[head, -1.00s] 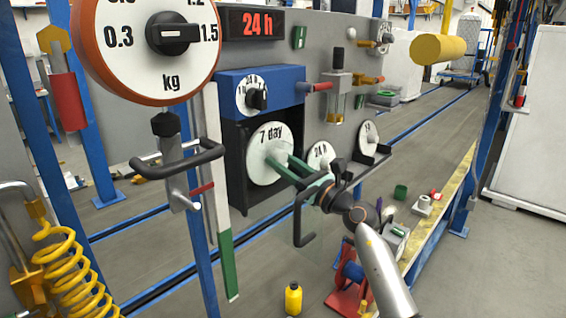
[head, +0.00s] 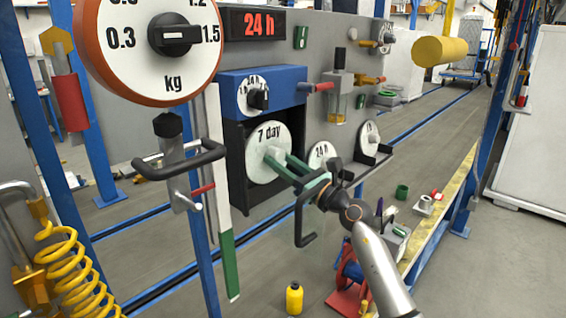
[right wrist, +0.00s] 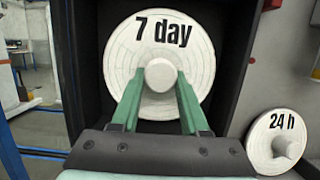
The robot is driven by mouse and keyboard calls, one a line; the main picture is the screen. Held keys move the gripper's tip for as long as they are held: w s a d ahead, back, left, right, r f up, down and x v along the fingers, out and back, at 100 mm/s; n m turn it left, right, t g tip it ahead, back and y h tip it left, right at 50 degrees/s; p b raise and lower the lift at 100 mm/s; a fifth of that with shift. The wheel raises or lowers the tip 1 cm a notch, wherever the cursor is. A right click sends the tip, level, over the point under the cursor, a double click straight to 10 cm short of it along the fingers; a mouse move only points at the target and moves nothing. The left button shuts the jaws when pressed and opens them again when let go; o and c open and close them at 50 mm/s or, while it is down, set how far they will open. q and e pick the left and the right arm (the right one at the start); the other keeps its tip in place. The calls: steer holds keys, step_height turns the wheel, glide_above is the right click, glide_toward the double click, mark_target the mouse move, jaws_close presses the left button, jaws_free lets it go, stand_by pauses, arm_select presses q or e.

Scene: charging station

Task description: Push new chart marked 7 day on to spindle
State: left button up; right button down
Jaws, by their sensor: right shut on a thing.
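The white round chart marked 7 day (head: 268,142) stands upright in front of the open black recorder case (head: 235,165), under the blue recorder top. It also shows in the right wrist view (right wrist: 160,50), with a pale round knob (right wrist: 160,75) at its centre. My right gripper (head: 274,158) is shut on the knob, its green fingers (right wrist: 158,92) on either side of it. The spindle is hidden behind the chart, so I cannot tell whether the chart touches it. My left gripper is not in view.
A chart marked 24 h (head: 321,155) and another white disc (head: 369,134) stand on a ledge to the right. A blue unit with a dial (head: 257,97) sits just above the case. A kg dial (head: 172,35) and black handle (head: 180,160) stand at left.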

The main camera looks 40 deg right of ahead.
steer(key=shift+w+a, duration=0.1)
steer(key=shift+w, duration=1.4)
steer(key=shift+c, duration=1.7)
jaws_free()
steer(key=b+v, duration=0.3)
steer(key=v, duration=0.9)
steer(key=shift+s, duration=0.3)
